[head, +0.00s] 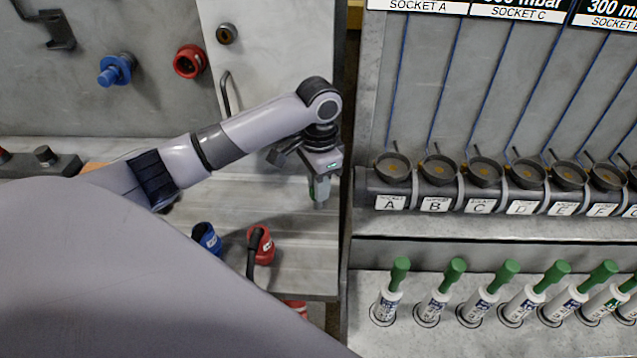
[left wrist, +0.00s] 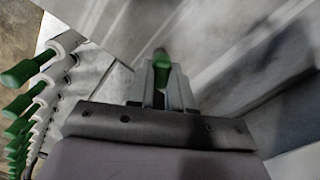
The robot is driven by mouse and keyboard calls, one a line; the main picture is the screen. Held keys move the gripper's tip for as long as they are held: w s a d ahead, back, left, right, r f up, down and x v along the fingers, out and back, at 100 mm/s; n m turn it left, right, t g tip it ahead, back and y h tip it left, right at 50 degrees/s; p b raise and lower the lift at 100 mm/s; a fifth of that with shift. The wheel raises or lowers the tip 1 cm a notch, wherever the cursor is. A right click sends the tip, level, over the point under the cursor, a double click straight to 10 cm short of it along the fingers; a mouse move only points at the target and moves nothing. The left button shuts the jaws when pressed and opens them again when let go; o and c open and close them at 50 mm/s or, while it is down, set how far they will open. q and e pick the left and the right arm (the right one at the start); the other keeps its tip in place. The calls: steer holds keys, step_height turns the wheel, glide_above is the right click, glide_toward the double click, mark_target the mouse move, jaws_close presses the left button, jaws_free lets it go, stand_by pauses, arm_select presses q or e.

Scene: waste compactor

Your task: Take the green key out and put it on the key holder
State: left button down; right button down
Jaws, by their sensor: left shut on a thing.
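My left gripper (head: 320,198) points down over the grey panel, left of the vertical divider edge. It is shut on a green key (left wrist: 161,66), whose green part shows between the two fingers in the left wrist view. In the head view only a small bit of green shows at the fingers, and the rest of the key is hidden. I cannot tell which fitting is the key holder. My right gripper is not in view.
Right of the divider stand a row of green-handled tools (head: 391,292) and labelled round sockets (head: 393,168). Blue (head: 206,238) and red (head: 261,245) connectors sit below my left arm. A door handle (head: 227,93) is behind the arm.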

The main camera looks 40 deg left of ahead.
arm_select(q)
steer(key=c, duration=0.9)
jaws_free()
steer(key=shift+c, duration=0.2)
steer(key=shift+c, duration=0.5)
steer(key=shift+r, duration=3.5)
